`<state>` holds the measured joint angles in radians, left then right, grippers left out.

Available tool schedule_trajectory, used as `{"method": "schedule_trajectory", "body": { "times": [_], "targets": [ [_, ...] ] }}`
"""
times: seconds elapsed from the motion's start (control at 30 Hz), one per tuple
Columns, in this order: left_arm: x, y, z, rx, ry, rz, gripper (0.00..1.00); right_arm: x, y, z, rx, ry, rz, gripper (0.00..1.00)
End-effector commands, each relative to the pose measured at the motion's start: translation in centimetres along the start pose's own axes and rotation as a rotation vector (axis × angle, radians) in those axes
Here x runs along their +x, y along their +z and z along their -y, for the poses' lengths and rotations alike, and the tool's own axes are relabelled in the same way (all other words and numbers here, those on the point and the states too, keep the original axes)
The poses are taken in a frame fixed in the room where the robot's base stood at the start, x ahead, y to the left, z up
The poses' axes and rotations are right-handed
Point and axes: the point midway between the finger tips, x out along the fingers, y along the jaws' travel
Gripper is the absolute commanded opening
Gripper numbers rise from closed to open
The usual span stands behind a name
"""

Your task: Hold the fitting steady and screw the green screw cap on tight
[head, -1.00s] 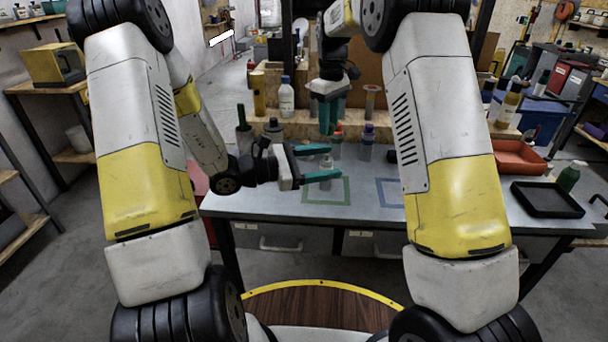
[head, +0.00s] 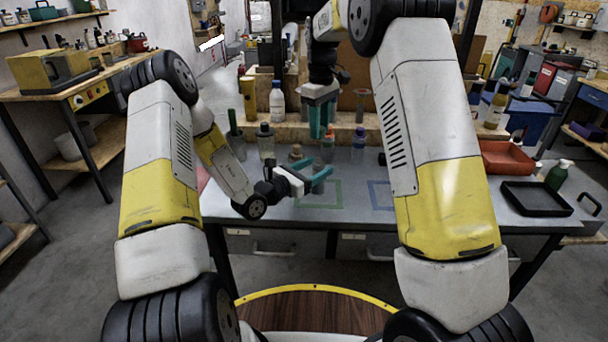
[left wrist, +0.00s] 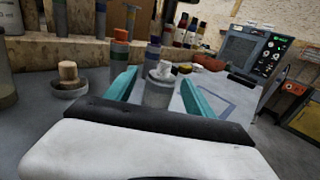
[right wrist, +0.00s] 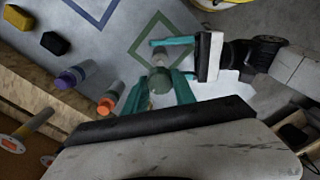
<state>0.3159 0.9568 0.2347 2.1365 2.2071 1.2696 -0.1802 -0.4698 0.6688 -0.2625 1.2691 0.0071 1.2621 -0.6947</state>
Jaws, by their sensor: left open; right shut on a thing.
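The fitting (left wrist: 158,92), a grey cylinder with a pale top, stands upright on the table between the spread teal fingers of my left gripper (left wrist: 160,90). I cannot tell whether the fingers touch it. My left gripper (head: 322,180) is open low over the table in the head view. My right gripper (head: 320,122) points down above and behind it. In the right wrist view, my right gripper (right wrist: 158,88) is shut on the green screw cap (right wrist: 160,82), mostly hidden by the fingers. The cap is apart from the fitting in height, as far as I can tell.
An orange-capped bottle (right wrist: 106,104) and a purple-capped bottle (right wrist: 70,77) stand close by. A small bowl (left wrist: 70,88) is left of the fitting. A green outline (head: 335,206) and a blue outline mark the table. A black tray (head: 540,208) lies right.

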Motion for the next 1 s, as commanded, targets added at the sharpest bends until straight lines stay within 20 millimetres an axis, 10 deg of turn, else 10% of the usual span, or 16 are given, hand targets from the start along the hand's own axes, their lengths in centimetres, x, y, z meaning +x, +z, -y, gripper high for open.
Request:
{"method": "schedule_trajectory", "body": {
  "times": [0.63,1.0],
  "targets": [
    [3.8,0.0,0.0,0.0,0.0,0.0,0.63,0.0,0.0,0.0,0.0,0.0,0.0,0.0],
    [3.7,0.0,0.0,0.0,0.0,0.0,0.0,0.0,0.0,0.0,0.0,0.0,0.0,0.0]
  ]
}}
